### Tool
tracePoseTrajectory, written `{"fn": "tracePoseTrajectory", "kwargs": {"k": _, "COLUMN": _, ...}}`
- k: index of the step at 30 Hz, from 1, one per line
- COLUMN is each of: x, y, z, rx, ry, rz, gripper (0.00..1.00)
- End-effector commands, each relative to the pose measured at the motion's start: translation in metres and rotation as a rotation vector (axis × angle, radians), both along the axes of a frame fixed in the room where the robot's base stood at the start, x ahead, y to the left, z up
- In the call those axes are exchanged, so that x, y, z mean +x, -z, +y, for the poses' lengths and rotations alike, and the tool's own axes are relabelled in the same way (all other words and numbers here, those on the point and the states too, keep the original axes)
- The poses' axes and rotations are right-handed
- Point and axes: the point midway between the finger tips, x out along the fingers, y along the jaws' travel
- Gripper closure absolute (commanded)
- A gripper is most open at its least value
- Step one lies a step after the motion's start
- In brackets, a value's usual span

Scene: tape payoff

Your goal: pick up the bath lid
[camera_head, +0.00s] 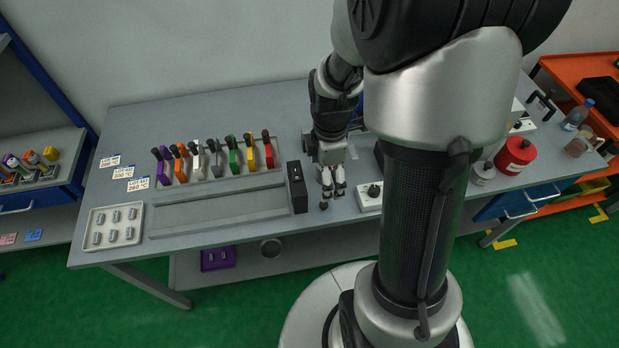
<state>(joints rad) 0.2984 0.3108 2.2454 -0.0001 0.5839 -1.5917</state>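No part in view is clearly marked as the bath lid. A white flat block with a black knob (370,193) sits on the bench just right of my gripper, partly hidden behind my arm, and may be the lid; I cannot tell for sure. My gripper (334,193) points down over the front part of the bench, left of that block and apart from it. Its two fingers look separated, with nothing seen between them.
An upright black box (297,187) stands close left of my gripper. Farther left are a rack of colored-handled tools (215,160), a long grey tray (220,213) and a parts tray (98,238). A red container (515,155) stands right. My arm hides the bench's middle right.

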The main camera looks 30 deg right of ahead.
Motion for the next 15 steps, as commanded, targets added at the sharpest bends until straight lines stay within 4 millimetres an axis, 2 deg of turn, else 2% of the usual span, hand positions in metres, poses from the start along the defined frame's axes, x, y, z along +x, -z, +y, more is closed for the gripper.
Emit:
{"fn": "tracePoseTrajectory", "kwargs": {"k": 1, "x": -0.002, "y": 0.013, "z": 0.001, "rx": 0.002, "ry": 0.000, "rz": 0.007, "gripper": 0.17}}
{"fn": "tracePoseTrajectory", "kwargs": {"k": 9, "x": -0.002, "y": 0.073, "z": 0.001, "rx": 0.002, "ry": 0.002, "rz": 0.006, "gripper": 0.17}}
{"fn": "tracePoseTrajectory", "kwargs": {"k": 15, "x": -0.001, "y": 0.105, "z": 0.000, "rx": 0.001, "ry": 0.002, "rz": 0.004, "gripper": 0.17}}
